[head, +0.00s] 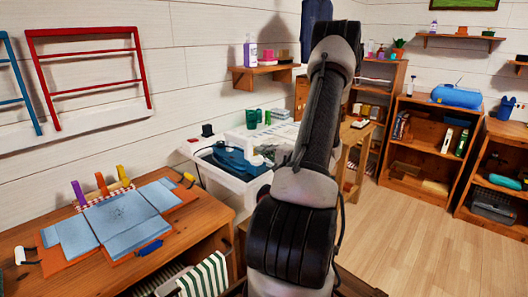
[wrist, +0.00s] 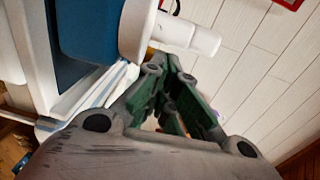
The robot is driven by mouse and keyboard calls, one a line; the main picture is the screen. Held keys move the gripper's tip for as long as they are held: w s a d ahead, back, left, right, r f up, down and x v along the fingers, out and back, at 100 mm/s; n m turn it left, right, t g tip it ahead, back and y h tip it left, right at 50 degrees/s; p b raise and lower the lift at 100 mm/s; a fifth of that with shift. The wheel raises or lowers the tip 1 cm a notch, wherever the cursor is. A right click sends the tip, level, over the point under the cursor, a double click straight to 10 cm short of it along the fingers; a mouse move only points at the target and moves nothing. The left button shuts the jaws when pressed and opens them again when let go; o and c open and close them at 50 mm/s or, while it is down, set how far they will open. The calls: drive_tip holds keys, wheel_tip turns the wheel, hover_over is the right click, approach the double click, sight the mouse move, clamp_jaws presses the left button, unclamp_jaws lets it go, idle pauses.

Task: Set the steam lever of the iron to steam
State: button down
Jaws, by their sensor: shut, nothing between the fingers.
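A dark teal-blue object that looks like the iron (head: 232,160) lies on the white unit by the wall in the head view. In the wrist view a large blue and white body, probably the iron (wrist: 92,32), fills the upper left. A white rounded stub (wrist: 188,36) sticks out from it to the right; I cannot tell whether it is the steam lever. My gripper (wrist: 168,72), with green inner pads, is shut and empty. Its tips are just below the stub in the picture; contact is unclear. In the head view my arm hides the gripper.
A white unit (head: 205,172) stands against the plank wall, with green cups (head: 252,118) behind the iron. A wooden desk (head: 190,222) with a blue folded cloth (head: 118,212) is at front left. Shelves (head: 425,150) stand at right, with open floor (head: 400,235) before them.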

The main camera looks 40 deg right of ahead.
drive_tip(key=shift+w+r+g, duration=0.25)
drive_tip(key=shift+g, duration=0.45)
drive_tip(key=shift+w+a+r+g, duration=0.1)
drive_tip(key=shift+w+r+g, duration=0.25)
drive_tip(key=shift+g, duration=0.65)
drive_tip(key=shift+w+g, duration=0.35)
drive_tip(key=shift+g, duration=0.25)
drive_tip(key=shift+r, duration=0.15)
drive_tip(key=shift+r, duration=0.75)
